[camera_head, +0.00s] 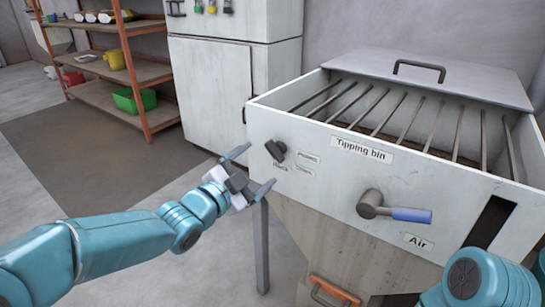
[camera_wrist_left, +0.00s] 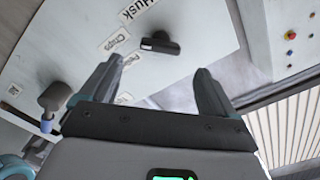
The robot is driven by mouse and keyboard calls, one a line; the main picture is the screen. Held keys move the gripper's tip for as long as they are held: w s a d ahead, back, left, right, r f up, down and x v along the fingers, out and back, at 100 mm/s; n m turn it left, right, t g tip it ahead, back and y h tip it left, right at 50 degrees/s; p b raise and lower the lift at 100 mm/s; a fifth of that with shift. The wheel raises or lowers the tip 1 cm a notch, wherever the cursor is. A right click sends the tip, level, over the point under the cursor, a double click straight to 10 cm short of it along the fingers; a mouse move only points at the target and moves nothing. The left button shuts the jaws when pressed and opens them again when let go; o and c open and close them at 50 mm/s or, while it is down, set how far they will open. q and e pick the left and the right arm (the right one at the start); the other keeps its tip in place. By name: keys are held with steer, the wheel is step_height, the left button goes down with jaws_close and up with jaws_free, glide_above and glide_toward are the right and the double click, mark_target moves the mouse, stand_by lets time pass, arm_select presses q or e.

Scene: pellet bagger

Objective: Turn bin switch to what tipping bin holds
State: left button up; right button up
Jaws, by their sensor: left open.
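The tipping bin (camera_head: 310,190) is a white box on legs, labelled "Tipping bin". Its black bin switch (camera_head: 276,151) is on the left of the front panel, with small labels beside it. In the left wrist view the switch (camera_wrist_left: 160,44) lies just beyond my fingertips, near labels reading "Husk" and "Chips"; other labels are partly hidden or unreadable.
A lever with a blue grip (camera_head: 408,214) sticks out right of the switch, above an "Air" label (camera_head: 418,241). An orange handle (camera_head: 335,289) is lower down. A white cabinet (camera_head: 208,95) and shelves (camera_head: 128,60) stand behind. Floor left of the bin is clear.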

mark_target(273, 153)
arm_select(q)
steer(key=x, duration=0.7)
steer(key=shift+w+d, duration=0.15)
steer(key=shift+w, duration=0.1)
steer(key=c, duration=1)
steer(key=shift+o, duration=0.2)
